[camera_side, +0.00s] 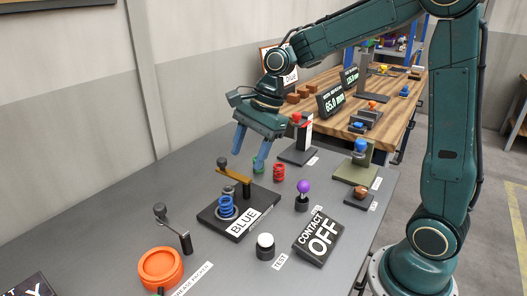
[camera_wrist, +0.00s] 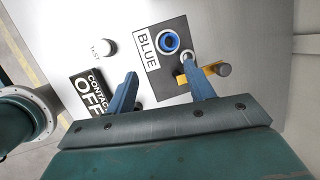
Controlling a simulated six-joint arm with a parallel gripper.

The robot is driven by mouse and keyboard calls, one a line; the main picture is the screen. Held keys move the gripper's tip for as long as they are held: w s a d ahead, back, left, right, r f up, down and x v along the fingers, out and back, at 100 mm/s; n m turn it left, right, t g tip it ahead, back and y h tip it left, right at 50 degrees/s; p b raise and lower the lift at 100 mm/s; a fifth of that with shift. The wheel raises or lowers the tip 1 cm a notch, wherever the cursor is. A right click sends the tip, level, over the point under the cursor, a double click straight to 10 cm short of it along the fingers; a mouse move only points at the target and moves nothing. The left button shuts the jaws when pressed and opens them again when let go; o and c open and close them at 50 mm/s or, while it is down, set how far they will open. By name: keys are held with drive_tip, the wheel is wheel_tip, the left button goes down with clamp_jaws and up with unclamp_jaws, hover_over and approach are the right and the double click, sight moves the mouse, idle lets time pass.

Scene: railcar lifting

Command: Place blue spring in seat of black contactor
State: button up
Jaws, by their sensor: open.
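The blue spring (camera_side: 226,206) stands upright on the black contactor base (camera_side: 262,207), on a round grey seat beside the BLUE label. In the wrist view the blue spring (camera_wrist: 160,36) is a ring seen from above, with a pale centre, on the black base (camera_wrist: 179,91). A yellow lever (camera_side: 233,175) with a dark knob is hinged on a post behind the spring; it also shows in the wrist view (camera_wrist: 208,71), swung clear of the spring's top. My gripper (camera_side: 248,160) is open and empty above and behind the contactor. One finger overlaps the base's edge in the wrist view (camera_wrist: 160,68).
A red spring (camera_side: 279,172) and a partly hidden green spring (camera_side: 257,167) stand behind. A purple knob (camera_side: 303,187), a white TEST button (camera_side: 265,241) and a CONTACT OFF sign (camera_side: 319,237) are to the right. An orange dish (camera_side: 160,267) and black lever (camera_side: 173,226) are front left.

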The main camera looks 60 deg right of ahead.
drive_tip(key=s+r+n+t+h, duration=0.1)
drive_tip(key=s+r+n, duration=0.1)
drive_tip(key=s+n, duration=0.7)
drive_tip(key=s+d+r+n+t+h, duration=0.1)
drive_tip(key=s+r+n+t+h, duration=0.1)
drive_tip(key=s+n, duration=0.7)
drive_tip(key=s+r, duration=0.1)
drive_tip(key=s, duration=0.2)
drive_tip(key=shift+s+d+r+n, duration=0.15)
drive_tip(key=shift+s+r+n, duration=0.1)
drive_tip(key=shift+n, duration=0.15)
